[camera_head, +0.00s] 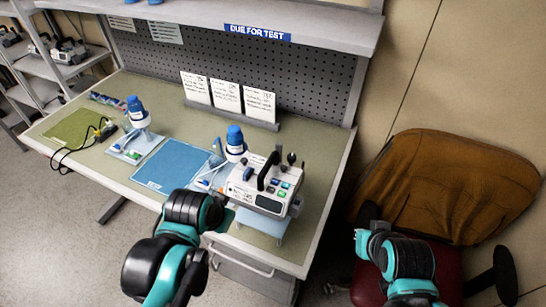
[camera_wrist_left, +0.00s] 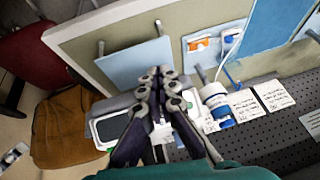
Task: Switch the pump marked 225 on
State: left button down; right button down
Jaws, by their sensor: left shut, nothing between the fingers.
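A white pump (camera_head: 258,187) with a black handle, a dark screen and several coloured buttons stands at the right front of the bench. I cannot read its number. It also shows in the left wrist view (camera_wrist_left: 107,127), partly hidden behind my fingers. My left gripper (camera_wrist_left: 158,74) is shut and empty, its fingertips in front of the pump in that view. Whether they touch it I cannot tell. In the head view my left arm reaches to the pump's left front, and its fingers are hidden.
A blue mat (camera_head: 170,163), a blue-capped bottle (camera_head: 235,141) and a second one (camera_head: 138,111) are on the bench. Cards (camera_head: 227,96) stand behind. A green mat (camera_head: 78,127) carries cables. A brown chair (camera_head: 455,180) stands right of the bench. Other devices (camera_head: 68,52) sit on shelves at far left.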

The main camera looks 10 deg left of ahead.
pick_arm(q)
jog(key=w+d+r+m+g+p, duration=0.2)
jog(key=d+r+m+p, duration=0.1)
jog(key=r+m+p, duration=0.3)
jog(key=w+d+r+m+g+p, duration=0.1)
jog(key=w+d+r+m+p, duration=0.15)
jog(key=r+p, duration=0.35)
notch_tip(320, 180, up, 8)
jog(key=m+g+p, duration=0.3)
jog(key=m+p, duration=0.6)
send_over(271, 189)
jog(key=shift+d+r, duration=0.1)
jog(key=shift+r, duration=0.05)
notch_tip(271, 189, down, 14)
jog(key=shift+b, duration=0.3)
